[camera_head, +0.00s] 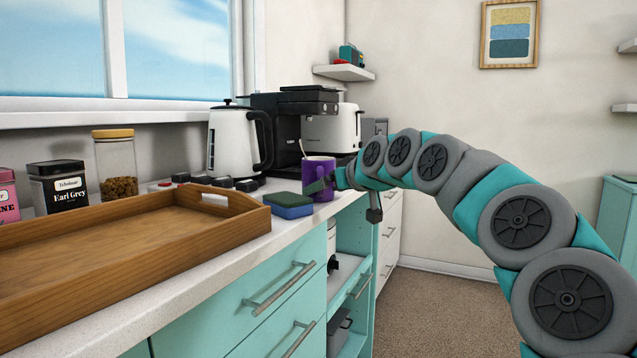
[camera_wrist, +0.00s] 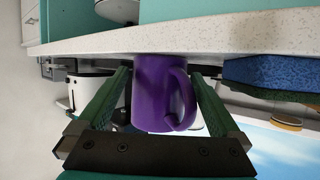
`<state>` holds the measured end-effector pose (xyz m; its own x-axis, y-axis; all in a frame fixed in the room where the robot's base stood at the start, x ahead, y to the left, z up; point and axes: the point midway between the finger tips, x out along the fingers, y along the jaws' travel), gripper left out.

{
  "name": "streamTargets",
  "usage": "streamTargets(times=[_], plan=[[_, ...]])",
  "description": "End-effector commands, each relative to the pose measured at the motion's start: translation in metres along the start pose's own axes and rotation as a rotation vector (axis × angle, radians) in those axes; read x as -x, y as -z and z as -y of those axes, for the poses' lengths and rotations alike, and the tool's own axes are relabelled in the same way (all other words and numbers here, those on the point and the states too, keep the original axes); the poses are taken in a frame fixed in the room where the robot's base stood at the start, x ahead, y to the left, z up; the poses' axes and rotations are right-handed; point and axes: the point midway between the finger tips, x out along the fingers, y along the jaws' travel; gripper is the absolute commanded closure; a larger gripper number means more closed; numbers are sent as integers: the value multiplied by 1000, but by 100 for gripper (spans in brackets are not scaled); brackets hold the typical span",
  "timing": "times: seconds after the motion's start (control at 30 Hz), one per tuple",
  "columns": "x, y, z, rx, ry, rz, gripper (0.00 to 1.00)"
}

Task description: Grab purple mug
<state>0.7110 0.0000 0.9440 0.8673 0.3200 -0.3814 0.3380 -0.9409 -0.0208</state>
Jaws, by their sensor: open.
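The purple mug (camera_head: 319,172) stands upright on the countertop, just right of the sponge, with a thin spoon-like handle rising from it. My gripper (camera_head: 328,184) reaches it from the right in the head view. In the wrist view my open gripper (camera_wrist: 162,92) has one finger on each side of the mug (camera_wrist: 155,90). The picture there is upside down, and the mug's handle is toward the right finger. A small gap shows beside the left finger; whether the right finger touches the handle I cannot tell.
A wooden tray (camera_head: 225,190) fills the counter's near left. A white kettle (camera_head: 233,142), a black coffee machine (camera_head: 275,120) and a toaster (camera_head: 333,130) stand behind.

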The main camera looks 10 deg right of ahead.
Motion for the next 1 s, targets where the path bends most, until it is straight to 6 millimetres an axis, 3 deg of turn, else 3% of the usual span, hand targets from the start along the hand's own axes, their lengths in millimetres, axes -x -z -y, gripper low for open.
streamTargets(times=[0.2, 0.43, 1.0], plan=[[-29, -1, 1, 1, 2, 3, 0], [-30, -1, 1, 1, 1, 1, 0], [-30, 0, 1, 0, 2, 1, 63]])
